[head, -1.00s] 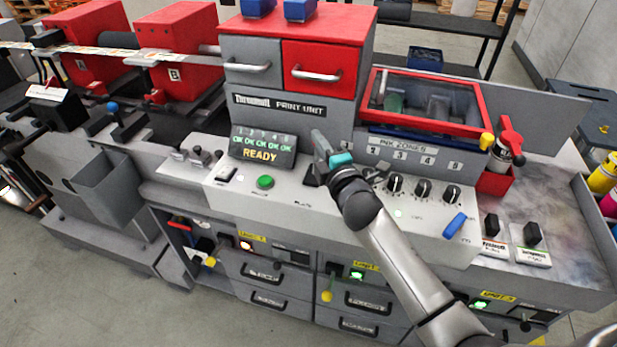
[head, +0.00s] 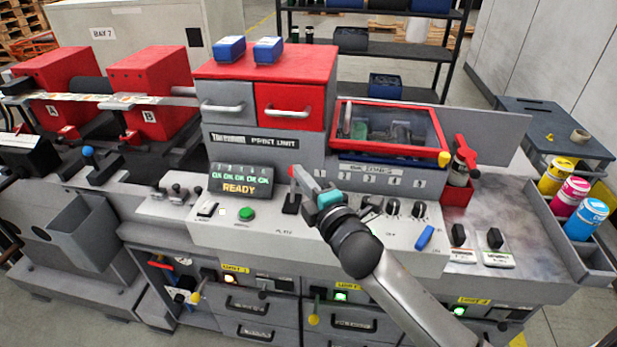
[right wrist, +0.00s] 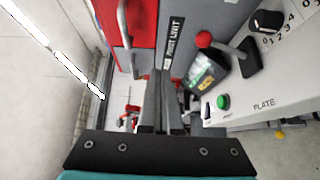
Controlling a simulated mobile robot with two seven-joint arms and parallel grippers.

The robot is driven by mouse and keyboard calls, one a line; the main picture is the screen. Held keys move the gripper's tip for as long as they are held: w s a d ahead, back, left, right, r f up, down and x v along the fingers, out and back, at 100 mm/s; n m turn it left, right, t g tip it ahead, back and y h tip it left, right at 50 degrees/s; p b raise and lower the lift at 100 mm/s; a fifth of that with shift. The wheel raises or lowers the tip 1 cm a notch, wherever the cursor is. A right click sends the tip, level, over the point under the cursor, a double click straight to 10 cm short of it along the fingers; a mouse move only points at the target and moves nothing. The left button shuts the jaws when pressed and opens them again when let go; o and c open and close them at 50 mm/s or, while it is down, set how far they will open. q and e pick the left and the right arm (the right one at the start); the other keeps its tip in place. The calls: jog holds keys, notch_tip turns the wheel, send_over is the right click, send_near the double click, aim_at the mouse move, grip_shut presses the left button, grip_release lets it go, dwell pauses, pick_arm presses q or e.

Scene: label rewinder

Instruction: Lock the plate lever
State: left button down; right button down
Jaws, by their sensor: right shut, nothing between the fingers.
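The plate lever has a red knob (head: 291,171) on a dark stem and stands on the sloped console above the PLATE lettering. In the right wrist view its red knob (right wrist: 204,39) and black base show to the right of my fingers. My right gripper (head: 301,176) is shut and empty, its fingertips close beside the knob in the head view. Its closed fingers (right wrist: 161,88) appear apart from the lever in the right wrist view. Whether the lever is locked I cannot tell. My left gripper is not in view.
The READY display (head: 240,180) and green button (head: 246,214) lie left of the lever. Black dials (head: 393,208) and a blue switch (head: 425,237) lie to its right. The print unit's red drawer (head: 294,105) rises behind. The red-framed ink cover (head: 390,128) is at back right.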

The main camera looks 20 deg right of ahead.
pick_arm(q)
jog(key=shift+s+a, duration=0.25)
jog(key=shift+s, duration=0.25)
pick_arm(e)
jog(key=shift+s+d+r, duration=0.15)
jog(key=shift+s+r, duration=0.15)
jog(key=shift+s, duration=0.35)
jog(key=shift+s+d+r, duration=0.1)
jog(key=shift+s+r, duration=0.2)
jog(key=shift+s, duration=0.3)
